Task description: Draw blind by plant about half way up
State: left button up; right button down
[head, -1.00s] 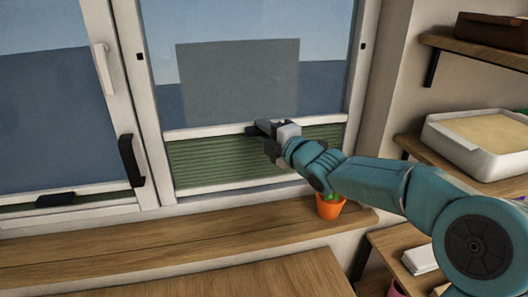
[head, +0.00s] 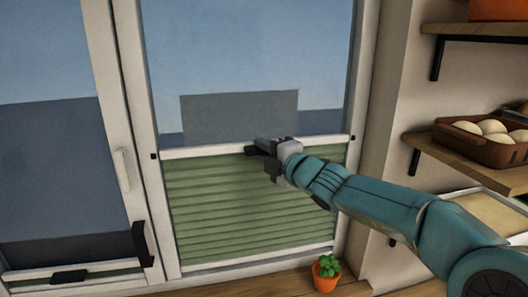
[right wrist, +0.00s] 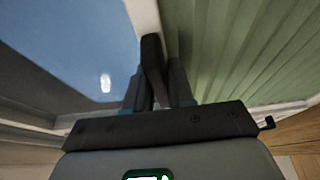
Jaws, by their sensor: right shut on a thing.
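The green pleated blind (head: 245,205) by the plant covers the lower part of the right window pane, from its bottom rail (head: 215,268) up to a white top rail (head: 205,151). A dark handle (head: 252,150) sits on that rail. My right gripper (head: 266,152) is shut on the handle. In the right wrist view the gripper (right wrist: 160,90) is close against the rail, with the green pleats (right wrist: 235,45) to the right. The plant (head: 327,272) stands in an orange pot on the sill at the lower right of the window. My left gripper is not in view.
The left window has its own blind, folded low with a dark handle (head: 68,277). A black window handle (head: 143,243) is on the frame between the panes. Wall shelves at right hold a brown basket (head: 485,137) and a pale tray (head: 478,215).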

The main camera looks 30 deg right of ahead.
jog(key=c, duration=1.1)
grip_release()
jog(key=s, duration=0.5)
jog(key=s+d+b, duration=0.1)
jog(key=s, duration=0.5)
jog(key=s+d+b, duration=0.1)
jog(key=s, duration=0.4)
jog(key=shift+s+d, duration=0.15)
